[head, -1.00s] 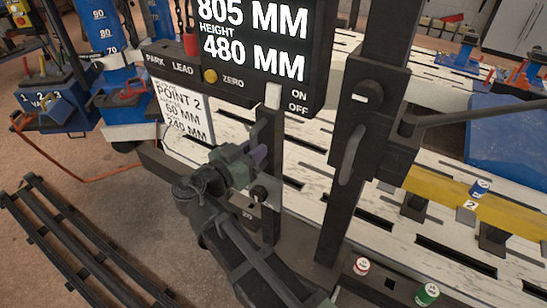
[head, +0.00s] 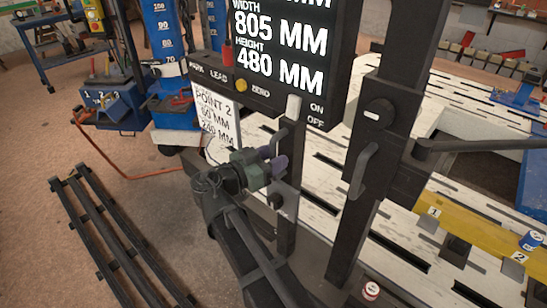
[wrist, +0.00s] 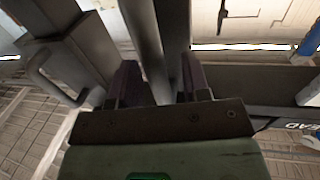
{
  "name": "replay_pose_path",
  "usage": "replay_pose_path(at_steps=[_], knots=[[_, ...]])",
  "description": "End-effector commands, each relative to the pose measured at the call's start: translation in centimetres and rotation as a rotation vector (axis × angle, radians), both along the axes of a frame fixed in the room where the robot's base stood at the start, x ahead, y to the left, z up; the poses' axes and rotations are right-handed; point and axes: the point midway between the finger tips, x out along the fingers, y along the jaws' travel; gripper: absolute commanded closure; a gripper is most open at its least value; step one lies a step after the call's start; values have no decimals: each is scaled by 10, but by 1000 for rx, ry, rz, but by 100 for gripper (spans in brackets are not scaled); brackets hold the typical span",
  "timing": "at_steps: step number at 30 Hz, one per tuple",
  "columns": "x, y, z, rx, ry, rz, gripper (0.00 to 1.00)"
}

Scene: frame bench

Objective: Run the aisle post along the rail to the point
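A tall dark post (head: 347,235) stands right of centre in the head view, with a block and a loop handle (head: 364,170) on it; I take it for the aisle post. A shorter dark upright (head: 287,232) with a pale top stands left of it. My gripper (head: 273,160) is in front of this upright, left of the tall post. In the wrist view my two dark fingers (wrist: 160,85) are apart, with a grey bar (wrist: 148,40) between or just beyond them. I see no clear grip on it. A loop handle also shows at left in the wrist view (wrist: 62,88).
A display (head: 285,45) reading 805 mm and 480 mm is above my gripper. A white card (head: 213,118) reads "POINT 2". A yellow beam (head: 480,232) with tags 1 and 2 crosses at right. A dark rack (head: 115,235) lies on the floor at left.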

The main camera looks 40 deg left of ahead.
Motion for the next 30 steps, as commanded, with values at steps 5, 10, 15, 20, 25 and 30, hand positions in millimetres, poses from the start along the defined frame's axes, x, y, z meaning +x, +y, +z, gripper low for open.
replay_pose_path(at_steps=[5, 10, 15, 20, 25, 30], knots=[[0, 0, 0, 0, 0, 0, 57], [-14, 2, 0, 0, 0, 2, 57], [-55, 9, 0, 0, 0, 4, 57], [-90, 14, 0, 0, 0, 3, 57], [-106, 16, 0, 0, 0, 0, 57], [-107, 16, 0, 0, 0, 0, 57]])
